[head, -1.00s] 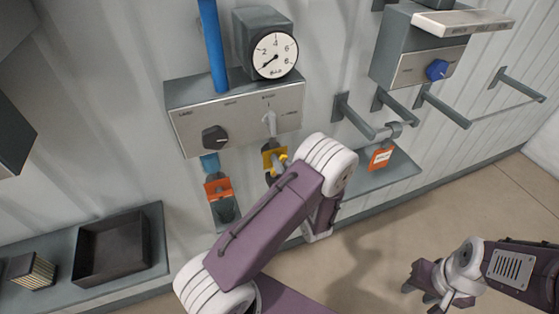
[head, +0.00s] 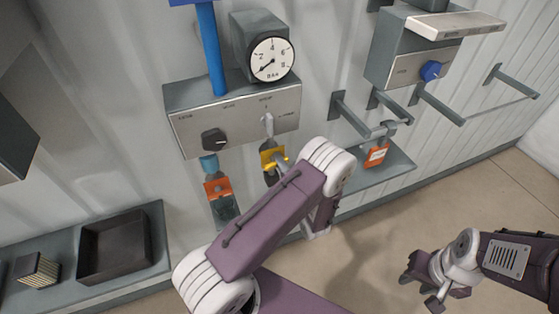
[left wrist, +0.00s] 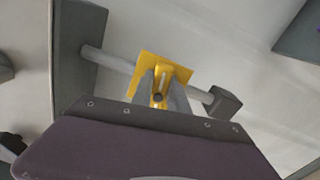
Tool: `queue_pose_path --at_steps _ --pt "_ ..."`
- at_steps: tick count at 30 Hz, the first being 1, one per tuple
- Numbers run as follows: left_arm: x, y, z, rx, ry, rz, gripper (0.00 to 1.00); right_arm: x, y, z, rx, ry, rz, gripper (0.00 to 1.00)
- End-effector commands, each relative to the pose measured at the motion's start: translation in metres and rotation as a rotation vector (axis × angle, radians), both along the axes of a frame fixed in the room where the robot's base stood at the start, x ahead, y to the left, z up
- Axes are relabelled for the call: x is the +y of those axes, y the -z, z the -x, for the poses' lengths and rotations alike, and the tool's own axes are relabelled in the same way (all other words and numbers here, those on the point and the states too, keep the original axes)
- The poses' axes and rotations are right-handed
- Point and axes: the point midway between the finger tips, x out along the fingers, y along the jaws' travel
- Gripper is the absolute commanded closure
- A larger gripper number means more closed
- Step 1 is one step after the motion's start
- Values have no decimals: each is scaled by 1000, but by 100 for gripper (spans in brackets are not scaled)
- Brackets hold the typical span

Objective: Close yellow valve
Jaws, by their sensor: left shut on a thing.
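The yellow valve part (head: 271,159) is below the panel with the black knob in the head view. In the left wrist view a yellow bracket-like piece (left wrist: 163,71) sits across a grey rod. My left gripper (left wrist: 160,93) is shut on this yellow piece, with its fingertips against it. In the head view my left arm comes up in front and hides that gripper and part of the yellow valve. My right gripper (head: 422,288) is open and empty, low at the right, away from the wall.
A dial gauge (head: 270,60) and a blue pipe (head: 210,50) are above the control panel (head: 185,130). An orange part (head: 218,188) is below, left of the yellow one. Wall hooks (head: 440,104) stick out at right. A dark tray (head: 115,246) is on the left shelf.

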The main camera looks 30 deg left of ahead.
Motion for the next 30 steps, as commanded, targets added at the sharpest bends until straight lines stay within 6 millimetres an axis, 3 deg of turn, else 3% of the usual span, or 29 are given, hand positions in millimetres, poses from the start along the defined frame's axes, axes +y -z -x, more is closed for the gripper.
queue_pose_path --at_steps 12,28,29,30 --pt "-1 2 -1 125 2 -107 100 0 -4 0 0 0 0 64" --pt "-1 3 0 143 2 -120 100 0 -4 0 0 0 0 64" --pt "-1 3 0 143 2 -120 77 0 -4 0 0 0 0 64" --pt "-1 3 0 143 2 -120 66 0 -4 0 0 0 0 64"
